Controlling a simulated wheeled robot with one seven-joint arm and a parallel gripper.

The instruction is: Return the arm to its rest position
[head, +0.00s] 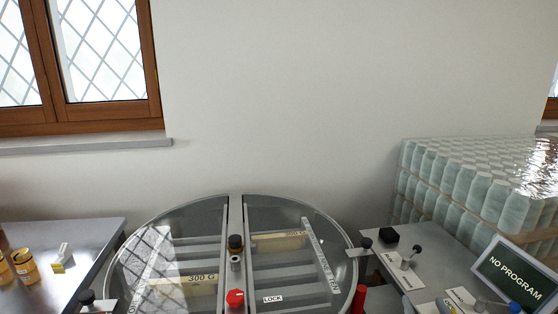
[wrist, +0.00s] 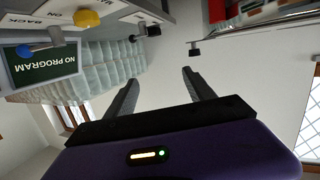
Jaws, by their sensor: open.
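My gripper (wrist: 160,93) shows in the wrist view with its two dark fingers spread apart and nothing between them. The wrist picture is upside down, with the room's white wall behind the fingers. The gripper and arm do not show in the head view. In the head view a round tank with a clear two-part lid (head: 290,207) stands at the bottom middle. A red knob (head: 235,298) and a black-topped knob (head: 236,243) sit on its middle bar.
A panel reading NO PROGRAM (head: 516,275) stands at the lower right beside a grey console (head: 400,262) with levers. Wrapped stacked jars (head: 470,185) stand behind it. A grey table (head: 75,240) at the left bears yellow cans (head: 24,265). A window (head: 95,50) is above.

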